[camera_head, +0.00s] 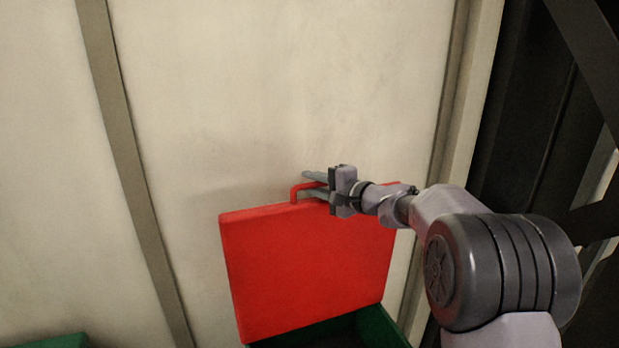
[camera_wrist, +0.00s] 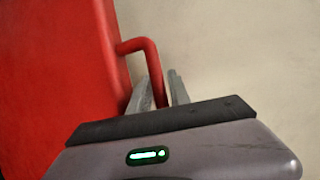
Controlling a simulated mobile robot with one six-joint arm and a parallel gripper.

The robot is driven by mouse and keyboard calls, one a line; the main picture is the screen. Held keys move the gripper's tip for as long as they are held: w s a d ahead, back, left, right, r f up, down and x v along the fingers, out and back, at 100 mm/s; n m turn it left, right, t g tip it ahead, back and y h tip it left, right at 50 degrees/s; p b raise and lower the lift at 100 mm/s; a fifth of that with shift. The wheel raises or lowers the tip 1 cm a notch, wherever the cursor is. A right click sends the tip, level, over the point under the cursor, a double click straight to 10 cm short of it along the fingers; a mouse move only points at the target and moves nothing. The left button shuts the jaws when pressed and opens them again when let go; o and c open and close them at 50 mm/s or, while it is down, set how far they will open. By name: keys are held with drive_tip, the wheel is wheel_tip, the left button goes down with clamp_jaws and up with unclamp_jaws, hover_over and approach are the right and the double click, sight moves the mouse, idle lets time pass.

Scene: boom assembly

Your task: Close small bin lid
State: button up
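The small bin's red lid (camera_head: 310,270) stands raised, nearly upright, at the back of a green bin (camera_head: 378,328). A red bar handle (camera_head: 297,190) sticks out from the lid's top edge. My gripper (camera_head: 312,184) is at this handle, reaching in from the right, with its two fingers apart. In the wrist view the red lid (camera_wrist: 50,80) fills the left side. The handle (camera_wrist: 150,62) runs down between the two grey fingers of my gripper (camera_wrist: 162,88), with a gap to the right finger. The handle's lower end is hidden behind the gripper body.
A pale panelled wall (camera_head: 250,90) stands close behind the lid. Another green surface (camera_head: 60,341) shows at the bottom left. Dark metal beams (camera_head: 560,110) stand at the right. The space left of the lid is clear.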

drive_tip(key=shift+w+a, duration=0.3)
drive_tip(key=shift+a, duration=0.05)
drive_tip(key=shift+c, duration=0.4)
clamp_jaws()
idle(0.9)
